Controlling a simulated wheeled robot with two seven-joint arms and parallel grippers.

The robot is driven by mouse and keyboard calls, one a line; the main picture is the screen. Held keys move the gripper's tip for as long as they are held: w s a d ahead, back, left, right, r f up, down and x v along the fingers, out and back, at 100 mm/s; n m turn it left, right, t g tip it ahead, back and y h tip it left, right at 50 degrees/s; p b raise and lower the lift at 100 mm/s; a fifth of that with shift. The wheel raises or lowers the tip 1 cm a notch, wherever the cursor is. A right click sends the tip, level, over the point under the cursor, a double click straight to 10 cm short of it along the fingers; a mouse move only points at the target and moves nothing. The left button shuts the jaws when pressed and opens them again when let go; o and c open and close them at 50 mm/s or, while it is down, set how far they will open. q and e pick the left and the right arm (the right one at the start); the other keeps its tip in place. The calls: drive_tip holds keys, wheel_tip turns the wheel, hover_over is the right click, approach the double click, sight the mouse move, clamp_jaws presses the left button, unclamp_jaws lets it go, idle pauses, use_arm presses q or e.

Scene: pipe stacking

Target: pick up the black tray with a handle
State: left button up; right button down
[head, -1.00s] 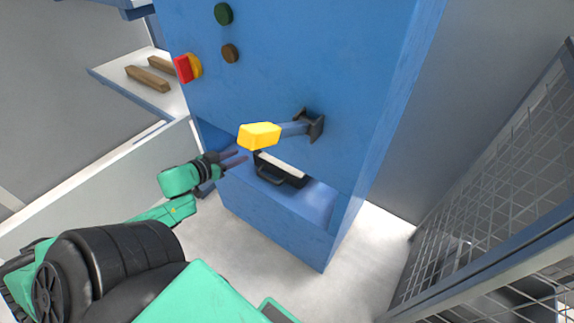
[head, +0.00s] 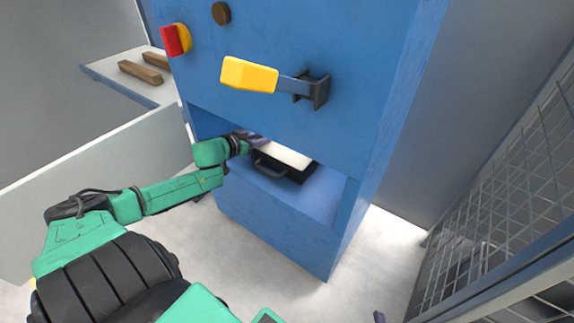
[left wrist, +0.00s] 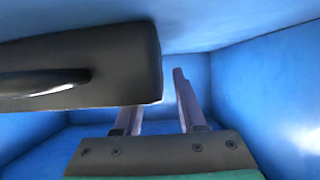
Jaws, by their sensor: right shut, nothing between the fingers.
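The black tray (head: 294,174) with a handle and a pale top lies inside the low opening of the blue machine. Its handle (head: 268,171) faces outward. My left gripper (head: 250,139) reaches into the opening at the tray's left end, its fingers partly hidden in shadow. In the left wrist view its fingers (left wrist: 160,105) stand apart. The dark tray (left wrist: 110,68) fills the upper left there and covers part of the left finger. I cannot tell whether they touch. Only the tip of my right gripper (head: 380,317) shows at the bottom edge, shut and empty.
A yellow-handled lever (head: 250,75) sticks out above the opening. A red and yellow switch (head: 176,40) is on the panel. Blue walls (left wrist: 265,90) enclose the left gripper. A wire mesh fence (head: 500,190) stands at right. Wooden blocks (head: 140,73) lie on a shelf at left.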

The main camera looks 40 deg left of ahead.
use_arm(q)
drive_tip(key=shift+w, duration=0.4)
clamp_jaws()
idle(1.1)
